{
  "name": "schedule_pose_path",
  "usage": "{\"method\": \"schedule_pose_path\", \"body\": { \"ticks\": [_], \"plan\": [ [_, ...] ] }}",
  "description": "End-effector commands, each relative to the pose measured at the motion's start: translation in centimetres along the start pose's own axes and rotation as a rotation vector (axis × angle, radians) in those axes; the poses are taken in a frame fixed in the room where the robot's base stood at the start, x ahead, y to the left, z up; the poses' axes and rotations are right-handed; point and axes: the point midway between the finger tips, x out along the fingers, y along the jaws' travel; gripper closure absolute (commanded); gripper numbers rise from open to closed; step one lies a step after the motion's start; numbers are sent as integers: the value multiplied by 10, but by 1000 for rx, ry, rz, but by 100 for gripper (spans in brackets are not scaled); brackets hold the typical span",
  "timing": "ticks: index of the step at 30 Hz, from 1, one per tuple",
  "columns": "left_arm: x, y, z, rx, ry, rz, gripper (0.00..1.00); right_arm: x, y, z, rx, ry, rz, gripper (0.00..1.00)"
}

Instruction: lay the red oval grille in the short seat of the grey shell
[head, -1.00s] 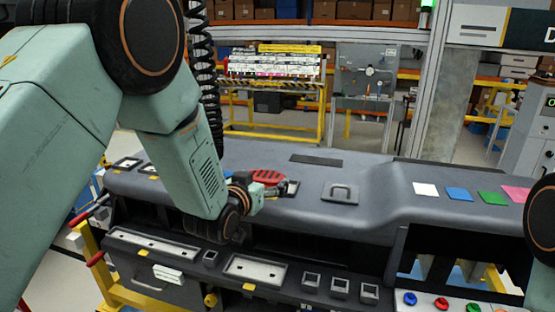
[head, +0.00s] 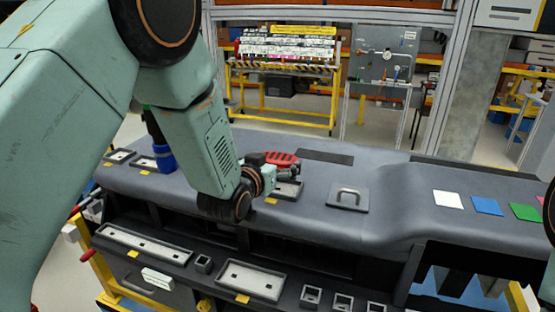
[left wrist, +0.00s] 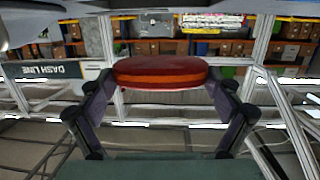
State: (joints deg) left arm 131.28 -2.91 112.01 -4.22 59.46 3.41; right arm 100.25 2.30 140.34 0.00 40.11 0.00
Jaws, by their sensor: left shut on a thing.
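The red oval grille (head: 283,158) is held in my left gripper (head: 292,169) above the dark grey shell (head: 320,222). In the left wrist view the grille (left wrist: 160,72) sits between the two fingers (left wrist: 162,100), its long side across them. A pale framed seat (head: 290,188) lies on the shell just below and in front of the gripper, partly covered by it. On the lower front ledge are a long pale seat (head: 140,243) and a shorter one (head: 252,280), both empty. My right gripper is not in view.
White (head: 448,200), blue (head: 487,206) and green (head: 524,212) squares lie farther right. A blue cylindrical thing (head: 163,158) is left of my arm. Small square sockets (head: 311,296) line the front ledge.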

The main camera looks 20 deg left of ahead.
Motion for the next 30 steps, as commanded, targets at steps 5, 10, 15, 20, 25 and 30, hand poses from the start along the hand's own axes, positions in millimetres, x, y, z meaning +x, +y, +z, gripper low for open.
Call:
{"method": "schedule_pose_path", "body": {
  "ticks": [5,10,15,20,25,30],
  "plan": [
    [-3,0,0,0,1,0,41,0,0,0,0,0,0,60],
    [-5,0,0,1,2,0,41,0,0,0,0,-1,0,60],
    [-8,0,1,7,7,1,41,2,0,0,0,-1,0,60],
    [-6,0,9,7,6,1,41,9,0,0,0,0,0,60],
    [-3,0,21,7,6,1,41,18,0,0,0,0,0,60],
    [0,0,33,7,5,1,41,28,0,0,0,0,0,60]
  ]
}}
